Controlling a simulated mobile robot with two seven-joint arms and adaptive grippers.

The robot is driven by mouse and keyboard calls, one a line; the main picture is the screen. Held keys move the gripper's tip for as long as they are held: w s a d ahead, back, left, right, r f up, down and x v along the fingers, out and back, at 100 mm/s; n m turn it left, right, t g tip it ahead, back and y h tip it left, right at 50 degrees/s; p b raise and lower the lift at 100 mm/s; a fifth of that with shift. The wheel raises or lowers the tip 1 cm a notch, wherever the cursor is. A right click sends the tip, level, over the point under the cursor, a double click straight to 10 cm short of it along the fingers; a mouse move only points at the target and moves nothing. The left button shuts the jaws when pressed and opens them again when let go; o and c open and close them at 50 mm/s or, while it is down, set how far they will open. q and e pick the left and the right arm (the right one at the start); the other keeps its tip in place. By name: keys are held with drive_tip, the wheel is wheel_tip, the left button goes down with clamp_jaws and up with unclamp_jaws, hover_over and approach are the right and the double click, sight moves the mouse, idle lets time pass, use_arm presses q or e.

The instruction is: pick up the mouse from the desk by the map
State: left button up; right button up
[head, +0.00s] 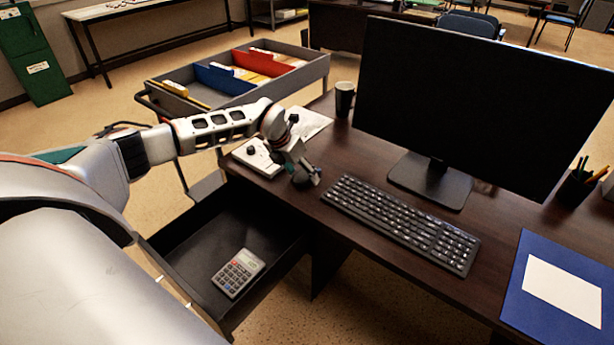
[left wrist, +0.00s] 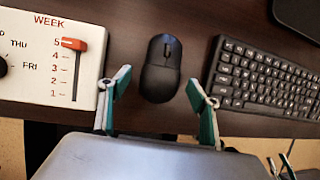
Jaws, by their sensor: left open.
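The black mouse (left wrist: 161,68) lies on the dark desk in the left wrist view, between a white panel with a slider and the keyboard. My left gripper (left wrist: 159,84) is open and empty. Its two green-lined fingers stand on either side of the near part of the mouse, apart from it in the picture; height above the desk is hard to tell. In the head view my left gripper (head: 304,174) is over the desk (head: 330,228) just left of the keyboard, and the mouse cannot be made out there. No map is clearly recognisable.
The keyboard (head: 400,220) and monitor (head: 480,105) stand right of the gripper; the white slider panel (head: 258,158) and a dark cup (head: 344,98) are close by. An open drawer (head: 200,243) holding a calculator (head: 238,272) juts out below. A folder cart (head: 313,72) stands behind.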

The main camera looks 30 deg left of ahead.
use_arm(q)
drive_tip(key=c, duration=1.2)
